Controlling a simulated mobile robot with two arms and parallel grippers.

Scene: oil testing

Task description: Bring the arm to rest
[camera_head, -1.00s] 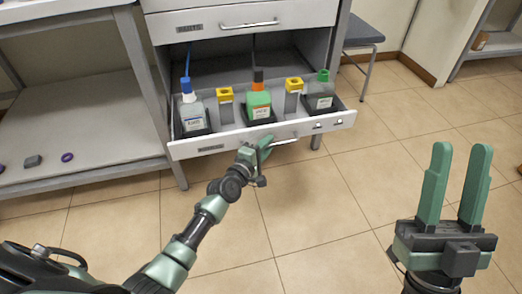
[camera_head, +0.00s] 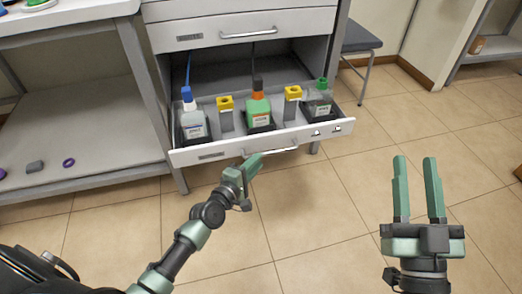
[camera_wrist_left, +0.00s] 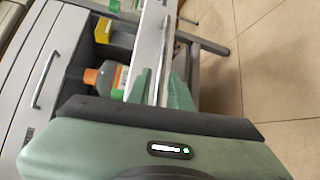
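My left gripper (camera_head: 255,160) is just in front of the open drawer (camera_head: 230,151), close to its handle (camera_head: 272,153). In the left wrist view its two fingers (camera_wrist_left: 160,86) stand apart, with the drawer's front edge seen between and beyond them. I see nothing held, and cannot tell whether a finger touches the handle. My right gripper (camera_head: 416,165) is raised over the floor at the right, fingers upright, apart and empty.
The drawer holds a blue-capped bottle (camera_head: 194,123), a green bottle with an orange neck (camera_head: 257,110), a green-capped bottle (camera_head: 319,101) and two yellow-topped items (camera_head: 225,104). A shelf table (camera_head: 80,120) stands left, a stool (camera_head: 361,38) behind. Floor in front is clear.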

